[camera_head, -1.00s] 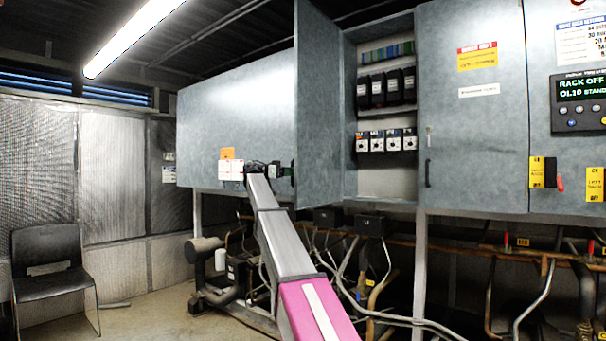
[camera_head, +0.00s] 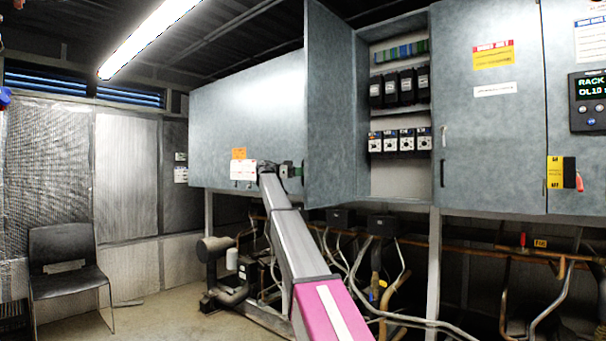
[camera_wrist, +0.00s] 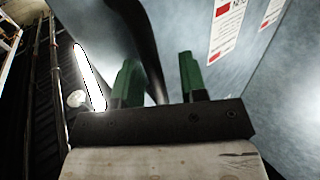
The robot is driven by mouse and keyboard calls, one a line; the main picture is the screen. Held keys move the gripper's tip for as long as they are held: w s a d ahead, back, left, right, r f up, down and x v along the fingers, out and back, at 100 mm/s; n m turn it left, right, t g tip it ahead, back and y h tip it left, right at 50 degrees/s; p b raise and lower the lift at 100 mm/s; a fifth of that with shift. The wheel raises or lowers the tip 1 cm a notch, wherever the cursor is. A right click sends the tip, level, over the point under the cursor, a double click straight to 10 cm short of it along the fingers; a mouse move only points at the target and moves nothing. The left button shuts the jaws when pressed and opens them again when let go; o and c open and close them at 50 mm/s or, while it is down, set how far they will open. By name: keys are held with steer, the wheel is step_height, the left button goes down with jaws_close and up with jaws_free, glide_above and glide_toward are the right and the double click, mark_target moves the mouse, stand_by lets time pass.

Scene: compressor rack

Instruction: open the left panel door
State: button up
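The left panel door (camera_head: 330,110) is a blue-grey metal door. It stands swung well out from its cabinet, and the compartment behind it (camera_head: 395,180) shows. My gripper (camera_head: 290,170) is beside the door's outer face, near its lower free edge. In the wrist view its two green fingers (camera_wrist: 160,80) are apart. A dark curved bar (camera_wrist: 148,45), which looks like the door's handle, runs behind or between them, nearer the left finger. I cannot tell whether it touches them.
A blue-grey cabinet front (camera_head: 245,120) with orange and white labels lies behind my gripper. A closed door (camera_head: 490,140) stands right of the open compartment. Pipes (camera_head: 470,248) run below the cabinets. A black chair (camera_head: 66,265) stands at the left, with free floor beside it.

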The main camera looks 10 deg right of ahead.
steer(key=shift+a, duration=0.1)
steer(key=v, duration=0.7)
steer(key=shift+w+a, duration=0.1)
steer(key=s+d+f+n+t+y, duration=0.2)
steer(key=s+f+n, duration=0.3)
steer(key=f, duration=1.1)
steer(key=s+d+f+n+t+y, duration=0.25)
steer(key=s+f+n, duration=0.3)
steer(key=f, duration=1.05)
steer(key=s+d+f+n+t+y, duration=0.1)
steer(key=s+d+f+n+y, duration=0.3)
steer(key=f, duration=1.2)
steer(key=s+a+f+n+y, duration=0.2)
steer(key=s+a+f+y, duration=0.1)
steer(key=s+f, duration=0.5)
steer(key=s+a+f+n+y, duration=0.2)
steer(key=s+f, duration=0.7)
steer(key=s, duration=0.5)
steer(key=s+a+f+n+y, duration=0.3)
steer(key=s+a+f, duration=0.1)
steer(key=s+f, duration=0.5)
steer(key=shift+s+a+y, duration=0.3)
steer(key=shift+s+y, duration=0.05)
steer(key=shift+s, duration=0.7)
